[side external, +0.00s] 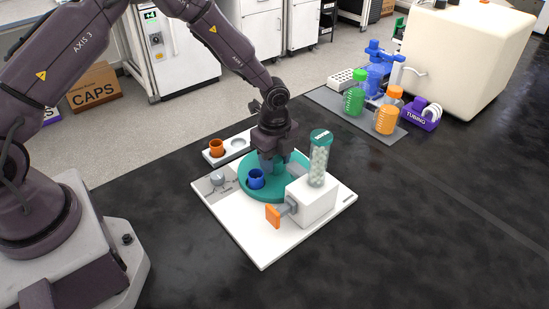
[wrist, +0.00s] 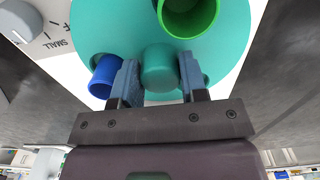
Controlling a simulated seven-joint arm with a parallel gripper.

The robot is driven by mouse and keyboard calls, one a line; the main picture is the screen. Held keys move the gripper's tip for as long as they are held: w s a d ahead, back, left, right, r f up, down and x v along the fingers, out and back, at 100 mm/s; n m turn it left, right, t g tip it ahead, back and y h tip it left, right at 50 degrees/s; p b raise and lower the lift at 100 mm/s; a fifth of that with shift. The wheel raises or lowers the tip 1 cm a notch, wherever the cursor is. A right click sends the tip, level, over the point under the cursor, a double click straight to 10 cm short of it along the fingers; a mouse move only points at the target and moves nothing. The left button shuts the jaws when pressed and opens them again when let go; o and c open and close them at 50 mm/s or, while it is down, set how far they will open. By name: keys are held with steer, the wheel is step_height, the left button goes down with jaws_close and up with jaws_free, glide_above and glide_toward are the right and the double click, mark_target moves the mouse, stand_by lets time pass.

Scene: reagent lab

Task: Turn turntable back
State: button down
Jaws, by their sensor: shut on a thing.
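The teal turntable (side external: 250,190) sits on a white base board (side external: 262,250). It fills the upper middle of the wrist view (wrist: 110,25). A round teal knob (wrist: 160,68) stands up from it. My gripper (side external: 269,163) points down over the turntable, and its two blue-grey fingers (wrist: 160,80) are shut on the knob, one at each side. A blue cup (side external: 256,178) sits in the turntable, left of the fingers in the wrist view (wrist: 103,76). A green cup (wrist: 187,15) is on the turntable beyond the knob; my gripper hides it in the side view.
An orange cup (side external: 216,148) stands at the board's back left. A white dispenser (side external: 311,203) with a clear bead-filled tube (side external: 319,160) and orange paddle (side external: 273,216) stands close on the right. A grey dial (side external: 217,179) is at left. Bottles (side external: 388,115) stand farther back.

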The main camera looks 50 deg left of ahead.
mark_target(275, 158)
steer(key=shift+m, duration=3.3)
steer(key=c, duration=0.9)
jaws_free()
steer(key=shift+c, duration=0.2)
step_height(275, 158, up, 13)
